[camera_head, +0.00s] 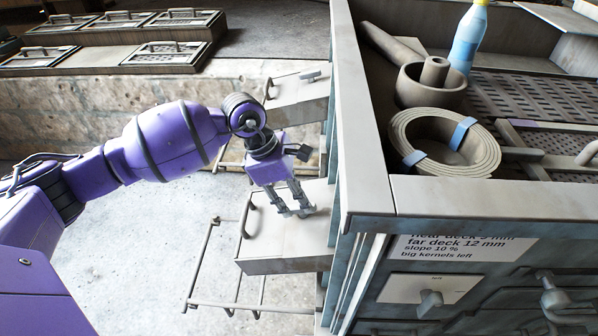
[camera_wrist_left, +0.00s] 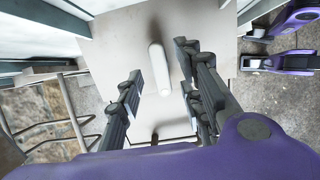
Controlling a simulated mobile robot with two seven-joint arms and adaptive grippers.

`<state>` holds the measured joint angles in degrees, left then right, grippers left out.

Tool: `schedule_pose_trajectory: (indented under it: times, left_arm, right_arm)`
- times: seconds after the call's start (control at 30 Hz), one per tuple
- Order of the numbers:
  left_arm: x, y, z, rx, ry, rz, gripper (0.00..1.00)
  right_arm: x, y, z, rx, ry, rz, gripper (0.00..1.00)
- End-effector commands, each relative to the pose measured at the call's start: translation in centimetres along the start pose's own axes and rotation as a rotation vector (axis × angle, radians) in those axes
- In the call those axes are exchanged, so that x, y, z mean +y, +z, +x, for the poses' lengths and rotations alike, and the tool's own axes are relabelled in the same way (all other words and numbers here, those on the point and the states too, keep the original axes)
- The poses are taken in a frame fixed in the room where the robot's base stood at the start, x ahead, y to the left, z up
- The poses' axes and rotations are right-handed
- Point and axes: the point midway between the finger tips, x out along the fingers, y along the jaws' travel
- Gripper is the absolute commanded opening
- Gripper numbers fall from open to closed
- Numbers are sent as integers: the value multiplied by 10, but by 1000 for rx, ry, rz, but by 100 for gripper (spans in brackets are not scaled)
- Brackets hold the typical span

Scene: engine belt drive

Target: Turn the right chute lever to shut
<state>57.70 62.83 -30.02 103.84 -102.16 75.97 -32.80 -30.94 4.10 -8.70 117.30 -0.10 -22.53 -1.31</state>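My left gripper (camera_head: 294,212) points down over the nearer chute (camera_head: 285,263) on the machine's left side. Its fingers are spread apart. In the left wrist view the pale rod-shaped lever (camera_wrist_left: 158,68) stands out from the chute's plate (camera_wrist_left: 130,30), in the gap between the two fingers, which look clear of it. In the head view this lever is hidden behind the gripper. The farther chute (camera_head: 295,103) carries a similar small grey lever (camera_head: 311,75).
The machine's side wall (camera_head: 358,130) rises close to the right of my left gripper. Thin metal rails (camera_head: 205,265) stand left of the nearer chute. On the machine lie a coiled belt (camera_head: 405,128), a bowl (camera_head: 430,92) and a blue bottle (camera_head: 467,40). The floor at left is clear.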

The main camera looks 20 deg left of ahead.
Motion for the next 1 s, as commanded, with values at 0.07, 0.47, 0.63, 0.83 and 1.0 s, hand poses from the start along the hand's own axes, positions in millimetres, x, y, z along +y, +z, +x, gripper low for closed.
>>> schedule_pose_trajectory:
  times: [0.07,0.47,0.63,0.83,1.0]
  left_arm:
    - [0,1,9,-3,0,-1,34]
    - [0,0,19,-1,0,-1,34]
    - [0,0,18,-2,0,-1,12]
    - [0,0,18,-2,0,-2,0]
    - [0,0,18,-2,2,-12,0]
  right_arm:
    - [0,1,0,-2,0,0,0]
    - [0,-7,2,13,-1,-1,0]
    - [-1,-14,3,25,-2,-1,0]
    - [-1,-14,3,25,-2,-1,0]
    - [0,-12,1,21,-1,-1,0]
